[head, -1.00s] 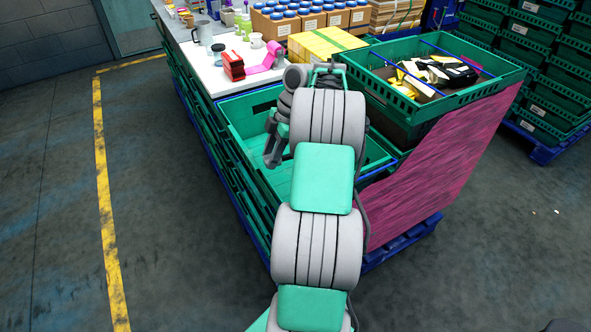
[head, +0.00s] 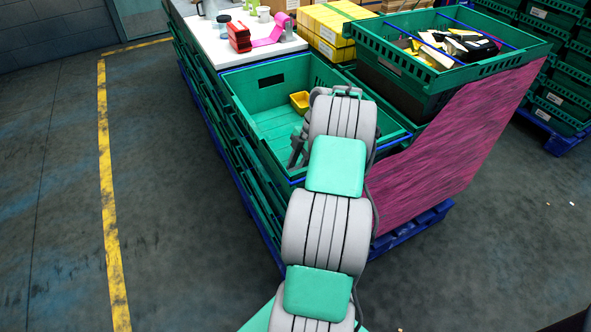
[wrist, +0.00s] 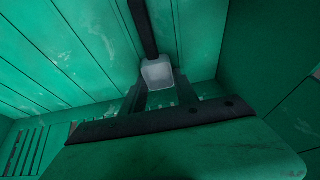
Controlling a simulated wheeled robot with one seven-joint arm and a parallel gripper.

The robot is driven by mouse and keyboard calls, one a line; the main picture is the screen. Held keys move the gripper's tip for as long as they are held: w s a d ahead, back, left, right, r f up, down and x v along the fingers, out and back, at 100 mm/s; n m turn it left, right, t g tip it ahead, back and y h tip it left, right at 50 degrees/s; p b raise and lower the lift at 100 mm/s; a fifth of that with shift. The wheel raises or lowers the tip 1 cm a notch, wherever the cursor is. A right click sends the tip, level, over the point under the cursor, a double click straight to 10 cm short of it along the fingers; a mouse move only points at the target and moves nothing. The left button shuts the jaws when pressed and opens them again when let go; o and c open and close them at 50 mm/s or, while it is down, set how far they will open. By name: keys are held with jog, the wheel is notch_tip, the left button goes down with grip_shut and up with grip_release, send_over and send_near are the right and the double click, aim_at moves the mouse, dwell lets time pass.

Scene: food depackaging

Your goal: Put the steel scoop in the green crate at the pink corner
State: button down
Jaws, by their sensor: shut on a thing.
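The steel scoop (wrist: 157,73) shows in the wrist view as a pale grey metal end on a black handle. My gripper (wrist: 163,95) is shut on it; its dark fingers show just below the metal end. In the head view my gripper (head: 298,155) is low inside the open green crate (head: 255,82), by its near end, partly hidden behind my arm. The scoop is hidden there. The wrist view shows the crate's green slatted floor (wrist: 65,60) around the scoop. I cannot tell whether the scoop touches it. Pink wrap (head: 440,165) covers the stack side just right of this crate.
A yellow tub (head: 300,101) lies in the same crate. A higher green crate (head: 400,68) with packages stands to the right. The floor at left is clear.

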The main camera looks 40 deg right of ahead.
jog(key=shift+f+b, duration=0.15)
jog(key=shift+b, duration=0.15)
jog(key=c, duration=0.9)
grip_release()
jog(key=shift+r+p, duration=0.45)
jog(key=p+v, duration=0.5)
jog(key=v, duration=0.6)
jog(key=shift+d+r, duration=0.25)
jog(key=shift+r, duration=0.05)
